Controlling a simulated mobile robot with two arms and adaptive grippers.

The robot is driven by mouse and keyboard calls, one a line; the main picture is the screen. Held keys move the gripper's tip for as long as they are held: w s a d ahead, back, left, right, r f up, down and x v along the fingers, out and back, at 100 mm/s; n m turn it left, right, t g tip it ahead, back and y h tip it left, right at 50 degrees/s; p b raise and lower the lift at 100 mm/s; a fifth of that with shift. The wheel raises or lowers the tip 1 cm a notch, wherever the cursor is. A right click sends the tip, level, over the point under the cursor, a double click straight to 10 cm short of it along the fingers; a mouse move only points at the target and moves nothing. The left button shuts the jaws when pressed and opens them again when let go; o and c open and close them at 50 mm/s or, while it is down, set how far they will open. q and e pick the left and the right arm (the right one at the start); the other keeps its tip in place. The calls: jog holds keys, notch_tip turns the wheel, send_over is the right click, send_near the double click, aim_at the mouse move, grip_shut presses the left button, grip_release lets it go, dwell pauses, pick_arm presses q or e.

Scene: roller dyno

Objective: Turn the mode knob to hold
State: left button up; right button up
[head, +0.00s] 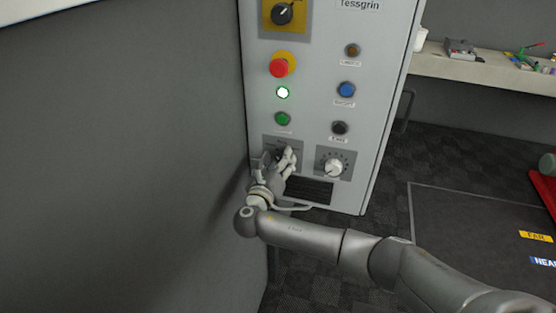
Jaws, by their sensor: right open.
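A grey control cabinet (308,100) stands in the middle of the head view. On its lower left is a dark square knob plate (296,146); the dark knob on it is mostly hidden behind my right gripper. My right gripper (286,156) is open, with its fingers at this knob; I cannot tell whether they touch it. A pale dial knob (334,168) with marks around it sits just to the right. A black rotary knob (282,14) on a yellow plate is at the top. The lettering by the lower knobs is too small to read. My left gripper is out of view.
Above are a red emergency button (279,67), a lit green lamp (283,92), a green button (283,119), a blue button (346,90) and a black button (340,128). A vent (310,190) lies below. A grey wall is close on the left. A bench (470,66) stands behind right.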

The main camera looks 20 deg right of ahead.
jog(key=shift+c, duration=1.4)
jog(key=shift+a, duration=0.15)
jog(key=shift+c, duration=1.3)
jog(key=shift+s, duration=0.1)
jog(key=c, duration=0.5)
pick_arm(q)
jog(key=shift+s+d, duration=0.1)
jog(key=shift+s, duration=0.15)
pick_arm(e)
jog(key=shift+o, duration=0.2)
